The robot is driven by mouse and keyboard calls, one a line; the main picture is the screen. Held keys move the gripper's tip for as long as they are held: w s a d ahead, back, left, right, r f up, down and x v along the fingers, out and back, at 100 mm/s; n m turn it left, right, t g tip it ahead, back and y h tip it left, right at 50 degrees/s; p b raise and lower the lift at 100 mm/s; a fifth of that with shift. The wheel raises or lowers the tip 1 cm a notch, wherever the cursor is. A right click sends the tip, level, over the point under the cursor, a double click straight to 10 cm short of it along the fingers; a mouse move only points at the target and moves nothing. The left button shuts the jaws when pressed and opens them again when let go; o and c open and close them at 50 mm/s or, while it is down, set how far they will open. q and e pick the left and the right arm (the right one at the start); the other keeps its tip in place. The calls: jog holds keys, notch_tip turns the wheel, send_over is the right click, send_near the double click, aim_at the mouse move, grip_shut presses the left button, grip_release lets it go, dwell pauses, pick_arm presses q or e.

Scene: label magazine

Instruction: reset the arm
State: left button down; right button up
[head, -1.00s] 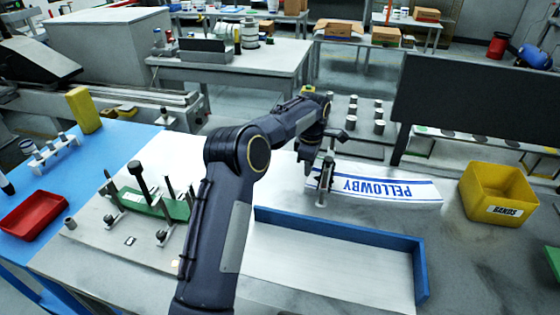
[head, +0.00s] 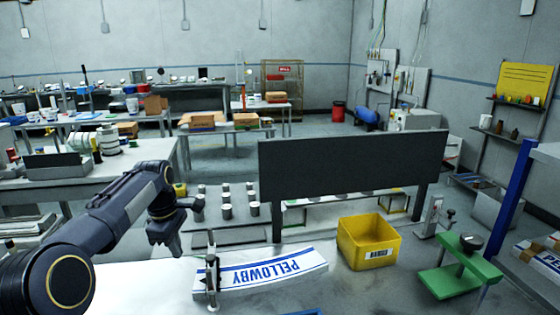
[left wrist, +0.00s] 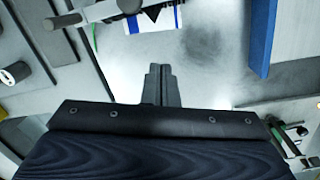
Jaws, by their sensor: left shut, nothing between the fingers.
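My left gripper (head: 172,238) hangs at the end of my dark arm at the left of the head view. It is shut and empty, with its two fingers together in the left wrist view (left wrist: 158,84). It is up and to the left of a small upright clamp (head: 212,275), apart from it. A white label strip with blue print reading PELLOWBY (head: 275,268) lies on the table, its left end at the clamp. Part of the strip also shows in the wrist view (left wrist: 152,20). My right gripper is not in view.
A yellow bin (head: 368,243) stands right of the strip. A green fixture (head: 455,277) is farther right. A dark upright panel (head: 352,165) stands behind, with several grey cylinders (head: 226,211) to its left. A blue edge (left wrist: 260,40) shows in the wrist view.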

pick_arm(q)
jog(key=s+d+r+m+t+h, duration=0.15)
jog(key=s+m, duration=0.25)
jog(key=s, duration=0.6)
jog(key=s+r+m+t+h, duration=0.1)
jog(key=s+r+m, duration=0.3)
jog(key=s, duration=0.7)
jog(key=s+d+f+m+t, duration=0.1)
jog(key=s+d+f+m, duration=0.2)
jog(key=s, duration=0.4)
jog(key=s+d+f+m+t, duration=0.1)
jog(key=s+d+f+m, duration=0.2)
jog(key=s+f, duration=0.3)
jog(key=shift+s+m+h, duration=0.35)
jog(key=shift+s+m, duration=0.35)
jog(key=shift+s, duration=0.3)
jog(key=shift+f, duration=0.1)
